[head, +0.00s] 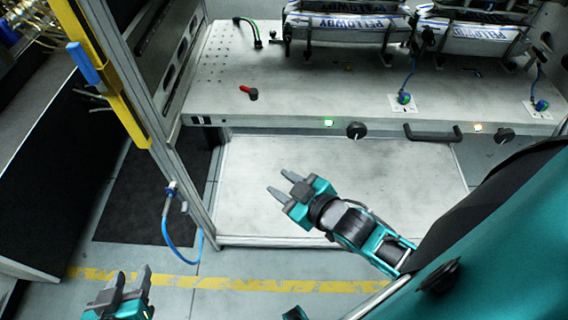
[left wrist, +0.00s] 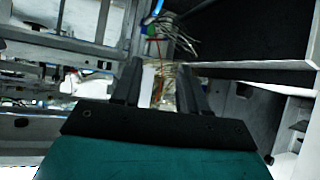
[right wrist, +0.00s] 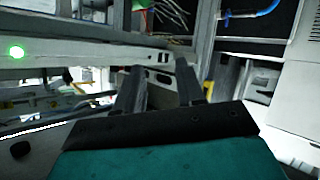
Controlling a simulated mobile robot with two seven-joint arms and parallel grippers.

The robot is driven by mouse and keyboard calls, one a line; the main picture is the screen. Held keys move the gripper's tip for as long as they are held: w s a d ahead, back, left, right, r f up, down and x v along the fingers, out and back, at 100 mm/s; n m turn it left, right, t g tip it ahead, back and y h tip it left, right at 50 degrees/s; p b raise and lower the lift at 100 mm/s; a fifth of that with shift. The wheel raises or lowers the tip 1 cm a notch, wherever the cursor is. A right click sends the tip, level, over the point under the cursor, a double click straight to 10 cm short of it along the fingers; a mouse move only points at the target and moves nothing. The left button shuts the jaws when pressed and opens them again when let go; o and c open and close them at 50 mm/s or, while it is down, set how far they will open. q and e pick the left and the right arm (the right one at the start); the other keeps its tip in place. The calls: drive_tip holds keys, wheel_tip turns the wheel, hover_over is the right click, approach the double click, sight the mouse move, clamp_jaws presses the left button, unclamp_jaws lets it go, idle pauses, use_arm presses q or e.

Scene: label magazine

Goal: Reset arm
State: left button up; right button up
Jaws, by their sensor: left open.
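My left gripper (head: 131,275) is at the bottom left of the head view, above the floor. Its two fingers are apart. The left wrist view shows the same fingers (left wrist: 159,68) with nothing held between them. My right gripper (head: 279,182) is in front of the machine, below its worktop, in the middle of the head view. Its fingers point up and left. They are apart and empty, as the right wrist view also shows (right wrist: 159,68).
A grey machine worktop (head: 310,95) with a red-handled part (head: 249,92), knobs and a black handle (head: 433,133) lies behind my right gripper. Label stacks (head: 350,22) stand at the back. A metal post with a blue hose (head: 176,250) rises between the grippers. A dark mat (head: 150,205) lies left.

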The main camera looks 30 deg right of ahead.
drive_tip(key=shift+s+f, duration=0.15)
drive_tip(key=shift+s, duration=0.05)
use_arm(q)
drive_tip(key=shift+y, duration=0.5)
drive_tip(key=a+f, duration=0.1)
drive_tip(key=s+a+f, duration=0.1)
drive_tip(key=f, duration=0.2)
drive_tip(key=shift+s+a+f, duration=0.1)
drive_tip(key=shift+s+a, duration=0.15)
drive_tip(key=shift+a, duration=0.15)
use_arm(e)
drive_tip(key=s+f+m, duration=0.1)
drive_tip(key=s+a+f+m+g, duration=0.1)
drive_tip(key=s+f+m+g, duration=0.1)
drive_tip(key=s+f, duration=0.1)
drive_tip(key=shift+a+h, duration=0.3)
drive_tip(key=shift+a, duration=0.1)
drive_tip(key=shift+s+d, duration=0.1)
